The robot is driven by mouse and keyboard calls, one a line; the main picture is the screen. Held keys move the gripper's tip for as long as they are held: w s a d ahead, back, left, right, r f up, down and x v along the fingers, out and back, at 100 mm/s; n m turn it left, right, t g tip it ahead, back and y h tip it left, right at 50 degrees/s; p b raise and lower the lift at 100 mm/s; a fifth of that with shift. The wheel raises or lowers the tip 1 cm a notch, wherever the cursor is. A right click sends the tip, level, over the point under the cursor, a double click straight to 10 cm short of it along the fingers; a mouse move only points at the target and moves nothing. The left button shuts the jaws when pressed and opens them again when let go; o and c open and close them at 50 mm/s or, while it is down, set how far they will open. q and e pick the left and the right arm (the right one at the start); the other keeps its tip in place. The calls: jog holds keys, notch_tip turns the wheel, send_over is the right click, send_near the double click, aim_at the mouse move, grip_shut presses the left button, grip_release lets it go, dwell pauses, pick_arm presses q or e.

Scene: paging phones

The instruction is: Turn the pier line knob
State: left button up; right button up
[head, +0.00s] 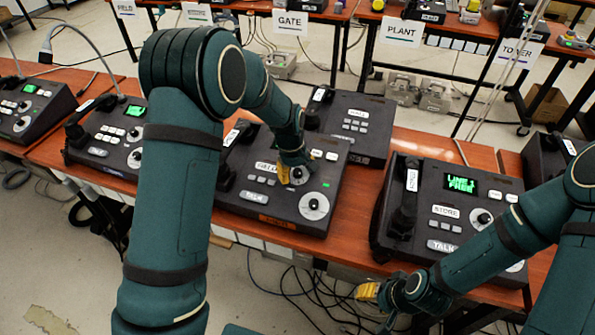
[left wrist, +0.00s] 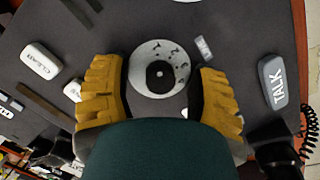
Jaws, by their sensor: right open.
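A dark desk phone (head: 250,200) stands mid-table, with a round white dial with a black knob (head: 314,206) and an upper knob (head: 298,174). I cannot read a pier label on it. My left gripper (head: 292,163) is over the upper knob. In the left wrist view, its yellow fingers (left wrist: 162,95) are apart, on either side of a white dial with a black knob (left wrist: 160,74). I see a gap between the fingers and the knob. My right gripper (head: 368,291) is open and empty in front of the table, below the right-hand phone.
A phone with a green-lit screen (head: 461,184) stands to the right, another phone (head: 350,125) behind, and more at left (head: 108,136). In the left wrist view, a TALK button (left wrist: 274,83) and a CLEAR button (left wrist: 41,61) flank the dial. Cables hang below the table.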

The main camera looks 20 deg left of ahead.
pick_arm(q)
grip_shut()
jog(key=shift+m, duration=0.4)
jog(key=m+p, duration=0.1)
jog(key=m, duration=0.1)
jog(key=shift+m+y, duration=0.4)
jog(key=shift+s+m+y, duration=0.1)
jog(key=shift+m+y, duration=0.2)
jog(key=shift+m, duration=1.7)
jog(key=shift+f, duration=0.1)
grip_release()
jog(key=shift+p, duration=0.3)
